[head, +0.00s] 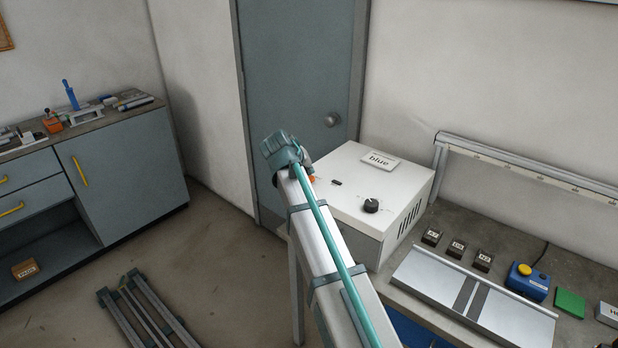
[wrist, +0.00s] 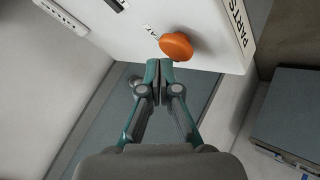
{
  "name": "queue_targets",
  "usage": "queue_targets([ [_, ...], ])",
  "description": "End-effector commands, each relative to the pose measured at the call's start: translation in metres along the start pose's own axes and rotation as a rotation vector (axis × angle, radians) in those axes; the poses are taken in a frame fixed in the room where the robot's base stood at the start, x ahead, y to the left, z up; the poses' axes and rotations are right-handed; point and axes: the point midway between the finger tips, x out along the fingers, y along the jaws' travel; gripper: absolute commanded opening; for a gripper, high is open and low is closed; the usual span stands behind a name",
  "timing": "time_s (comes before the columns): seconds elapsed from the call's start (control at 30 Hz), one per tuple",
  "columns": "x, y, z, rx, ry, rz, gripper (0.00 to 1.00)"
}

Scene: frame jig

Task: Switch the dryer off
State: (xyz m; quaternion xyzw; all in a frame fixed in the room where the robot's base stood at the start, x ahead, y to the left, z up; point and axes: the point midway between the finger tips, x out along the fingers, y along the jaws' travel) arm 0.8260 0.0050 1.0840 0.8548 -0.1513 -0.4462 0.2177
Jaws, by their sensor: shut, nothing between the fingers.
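The dryer appears to be the white box (head: 352,218) on the bench in the head view, with a "blue" label, a black dial (head: 371,205) and a small black slot or switch on top. An orange knob (head: 312,179) shows at its left edge, partly hidden by my arm. In the wrist view the orange knob (wrist: 176,46) stands out from the white panel (wrist: 207,20), beside partly hidden lettering. My gripper (wrist: 158,68) is shut and empty, its fingertips just below the knob in that picture. I cannot tell whether they touch it.
A grey door (head: 295,85) stands behind the box. To its right, the bench holds several small dark blocks, a metal plate (head: 440,280), a blue box with a yellow button (head: 527,280) and a green block (head: 569,303).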

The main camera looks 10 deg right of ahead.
Motion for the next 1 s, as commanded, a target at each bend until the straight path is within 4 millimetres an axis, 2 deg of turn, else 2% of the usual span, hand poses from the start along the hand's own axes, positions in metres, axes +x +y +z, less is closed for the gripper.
queue_targets([
  [0.63, -0.039, 0.028, -0.029, 0.0, 0.0, 0.0, 0.0],
  [1.0, -0.041, 0.03, -0.03, 0.0, 0.0, 0.0, 0.0],
])
